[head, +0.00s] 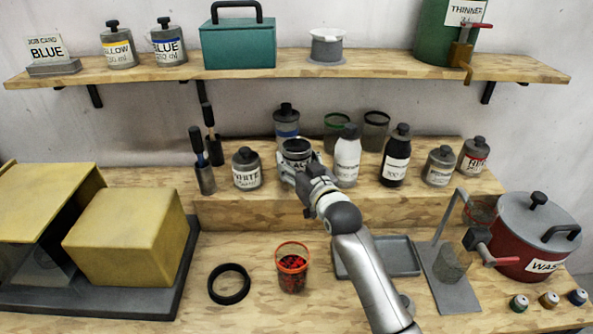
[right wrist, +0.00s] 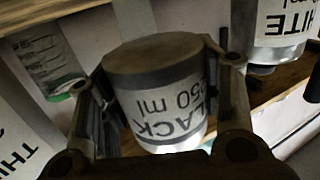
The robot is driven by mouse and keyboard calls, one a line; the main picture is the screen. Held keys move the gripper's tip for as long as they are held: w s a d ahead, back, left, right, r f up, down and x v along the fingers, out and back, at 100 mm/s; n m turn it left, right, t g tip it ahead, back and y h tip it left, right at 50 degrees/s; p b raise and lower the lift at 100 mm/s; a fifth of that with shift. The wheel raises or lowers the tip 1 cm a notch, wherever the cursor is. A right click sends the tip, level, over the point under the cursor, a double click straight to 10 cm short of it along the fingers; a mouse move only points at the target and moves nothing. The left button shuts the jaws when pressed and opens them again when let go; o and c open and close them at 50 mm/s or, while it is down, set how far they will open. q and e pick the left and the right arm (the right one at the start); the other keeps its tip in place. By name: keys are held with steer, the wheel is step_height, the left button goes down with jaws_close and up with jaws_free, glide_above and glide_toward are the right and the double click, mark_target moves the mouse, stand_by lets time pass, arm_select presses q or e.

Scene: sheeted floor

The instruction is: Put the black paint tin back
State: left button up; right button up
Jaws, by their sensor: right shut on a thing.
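The black paint tin (right wrist: 160,95) fills the middle of the right wrist view, with a label reading "LACK 250 ml" upside down. In the head view the tin (head: 297,150) is at the raised wooden step, between the white tin (head: 246,168) and a white bottle (head: 347,155). My right gripper (head: 298,168) has its fingers on both sides of the tin and is shut on it. I cannot tell whether the tin touches the step. The white tin also shows in the right wrist view (right wrist: 283,30). My left gripper is not in view.
A dark bottle (head: 396,155) and more tins stand right on the step. A blue-banded tin (head: 286,122) and green-rimmed cup (head: 338,130) stand behind. Below are a cup with red contents (head: 292,266), a black ring (head: 229,284), a grey tray (head: 395,257) and a red waste pot (head: 535,235).

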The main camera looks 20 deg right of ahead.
steer(key=shift+w+f, duration=0.3)
step_height(320, 180, down, 2)
steer(key=shift+f+p, duration=0.1)
steer(key=shift+p, duration=0.45)
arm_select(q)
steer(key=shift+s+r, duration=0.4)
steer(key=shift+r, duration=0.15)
arm_select(e)
steer(key=shift+s+f, duration=0.1)
steer(key=shift+f, duration=0.25)
steer(key=shift+f, duration=0.1)
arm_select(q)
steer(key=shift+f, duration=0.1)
arm_select(e)
steer(key=o, duration=1.3)
steer(key=shift+f, duration=0.1)
steer(key=shift+s, duration=0.1)
arm_select(q)
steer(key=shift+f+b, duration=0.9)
steer(key=shift+b, duration=0.1)
arm_select(e)
steer(key=s, duration=0.4)
steer(key=s+d, duration=0.1)
steer(key=s, duration=0.3)
steer(key=s+r, duration=0.1)
steer(key=s, duration=0.2)
steer(key=shift+s+d, duration=0.2)
steer(key=shift+s, duration=0.2)
